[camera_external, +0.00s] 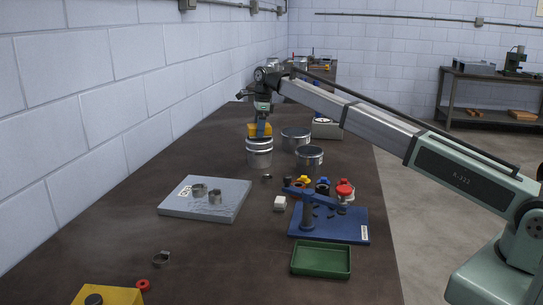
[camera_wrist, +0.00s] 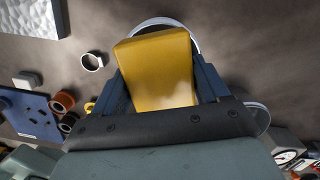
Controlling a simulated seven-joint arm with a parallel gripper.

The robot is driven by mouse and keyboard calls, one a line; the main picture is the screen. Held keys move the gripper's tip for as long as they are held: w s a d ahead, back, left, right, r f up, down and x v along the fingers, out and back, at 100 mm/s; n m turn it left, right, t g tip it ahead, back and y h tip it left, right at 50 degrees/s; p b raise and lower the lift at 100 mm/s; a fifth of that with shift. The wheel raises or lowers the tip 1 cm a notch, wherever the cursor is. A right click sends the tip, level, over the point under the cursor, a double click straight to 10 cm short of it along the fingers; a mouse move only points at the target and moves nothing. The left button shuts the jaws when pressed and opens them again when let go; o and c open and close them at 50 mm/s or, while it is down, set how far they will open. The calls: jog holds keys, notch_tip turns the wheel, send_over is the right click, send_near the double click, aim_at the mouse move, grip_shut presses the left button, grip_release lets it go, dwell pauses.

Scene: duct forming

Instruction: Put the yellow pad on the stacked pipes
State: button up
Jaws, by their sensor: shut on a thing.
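The yellow pad (camera_external: 259,130) is held in my gripper (camera_external: 260,128) directly over the stacked pipes (camera_external: 259,153), which are short silver metal cylinders standing upright on the table. In the wrist view the yellow pad (camera_wrist: 160,70) fills the space between the blue fingers of my gripper (camera_wrist: 162,85). The rim of the pipes (camera_wrist: 168,24) shows behind the pad, and the rest is hidden by it. The pad appears at or just above the top rim. I cannot tell whether they touch.
Two more silver pipes (camera_external: 295,139) (camera_external: 309,157) stand close to the right of the stack. A grey slab (camera_external: 205,205), a blue board (camera_external: 330,222) with small coloured parts and a green tray (camera_external: 321,260) lie nearer the camera. The wall runs along the left.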

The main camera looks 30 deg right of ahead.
jog(key=shift+f, duration=0.3)
jog(key=shift+f, duration=0.1)
jog(key=o, duration=1.1)
jog(key=r, duration=0.4)
jog(key=d+r, duration=0.1)
jog(key=r, duration=0.7)
jog(key=shift+s+d+r, duration=0.1)
jog(key=shift+s+d, duration=0.1)
jog(key=shift+s, duration=0.1)
